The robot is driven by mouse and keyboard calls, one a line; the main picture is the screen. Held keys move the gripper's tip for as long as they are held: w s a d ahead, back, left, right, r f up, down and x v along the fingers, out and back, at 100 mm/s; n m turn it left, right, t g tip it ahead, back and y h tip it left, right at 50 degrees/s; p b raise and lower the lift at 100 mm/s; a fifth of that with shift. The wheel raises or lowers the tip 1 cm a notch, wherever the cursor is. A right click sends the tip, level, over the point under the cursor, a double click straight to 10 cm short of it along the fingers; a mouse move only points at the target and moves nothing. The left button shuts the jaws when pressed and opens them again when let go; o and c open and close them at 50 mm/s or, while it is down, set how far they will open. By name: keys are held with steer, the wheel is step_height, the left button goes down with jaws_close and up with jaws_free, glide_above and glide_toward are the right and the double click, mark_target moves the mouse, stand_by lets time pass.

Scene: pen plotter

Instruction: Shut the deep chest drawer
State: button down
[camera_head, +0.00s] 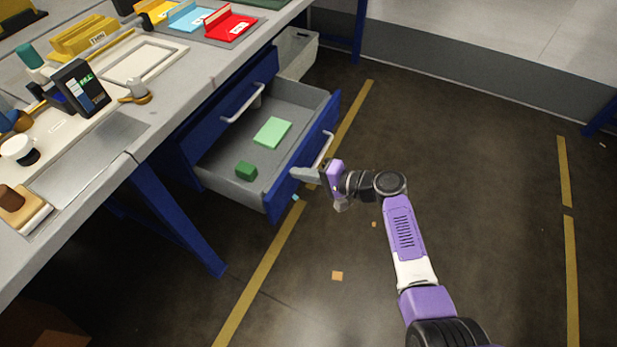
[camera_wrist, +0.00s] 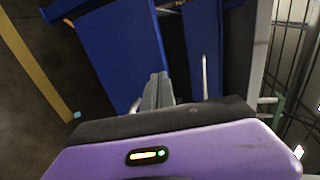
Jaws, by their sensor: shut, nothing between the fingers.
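The deep chest drawer (camera_head: 273,206) is the lower blue drawer under the workbench. It stands pulled well out, its grey inside open to view. A light green flat block (camera_head: 272,132) and a dark green block (camera_head: 246,171) lie in it. A pale bar handle (camera_head: 322,153) is on its blue front. My gripper (camera_head: 296,173) is shut and empty, its fingertips at the outer face of the front, near the handle. The wrist view shows the shut fingers (camera_wrist: 157,88) over the blue drawer front (camera_wrist: 115,50); I cannot tell if they touch it.
A shallower drawer (camera_head: 235,108) above it, with its own handle, looks nearly closed. The workbench top (camera_head: 98,158) carries trays and tools. A pale bin (camera_head: 297,50) stands behind the drawer. Floor to the right is open, with yellow lines and small scraps.

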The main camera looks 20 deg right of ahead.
steer(key=w+a+b, duration=0.9)
steer(key=w+a, duration=0.4)
steer(key=shift+w+a+f, duration=0.15)
steer(key=shift+w+f, duration=0.05)
steer(key=shift+w+a+r+b, duration=0.2)
steer(key=shift+w+a+b, duration=0.4)
steer(key=shift+a+b, duration=0.05)
